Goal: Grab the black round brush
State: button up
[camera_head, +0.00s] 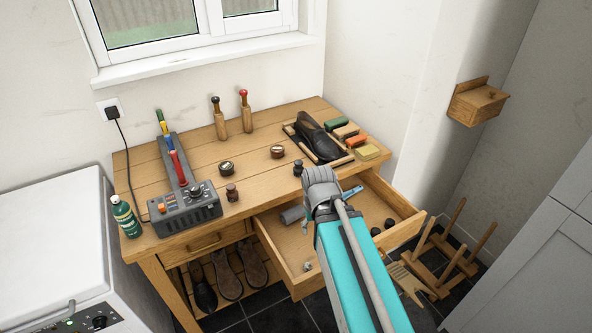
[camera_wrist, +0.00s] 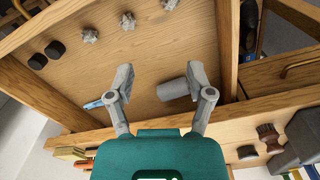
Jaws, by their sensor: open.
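A small dark upright piece with a round end (camera_head: 298,168) stands at the front edge of the wooden table, just behind the open drawer. It looks like the black round brush, but it is too small to be sure. A similar brown round brush (camera_head: 232,192) stands further left by the grey machine; it also shows in the wrist view (camera_wrist: 268,135). My gripper (camera_wrist: 162,77) is open and empty, above the drawer. In the head view its fingers are hidden by my arm. I cannot make out the black brush clearly in the wrist view.
The open drawer (camera_head: 272,250) holds a grey cylinder (camera_wrist: 173,90), a blue item (camera_wrist: 93,104), two black pieces (camera_wrist: 54,49) and several crumpled grey bits.

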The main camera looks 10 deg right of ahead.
jog(key=shift+o, duration=0.4)
jog(key=shift+w+r, duration=0.15)
jog(key=shift+w, duration=0.1)
notch_tip(320, 180, up, 13)
jog(key=n+p, duration=1.4)
jog(key=n, duration=0.2)
send_over(300, 161)
jog(key=shift+s+r, duration=0.15)
jog(key=shift+b, duration=0.35)
notch_tip(300, 161, down, 9)
jog(key=b, duration=0.8)
jog(key=shift+r, duration=0.15)
jog(key=shift+b, duration=0.35)
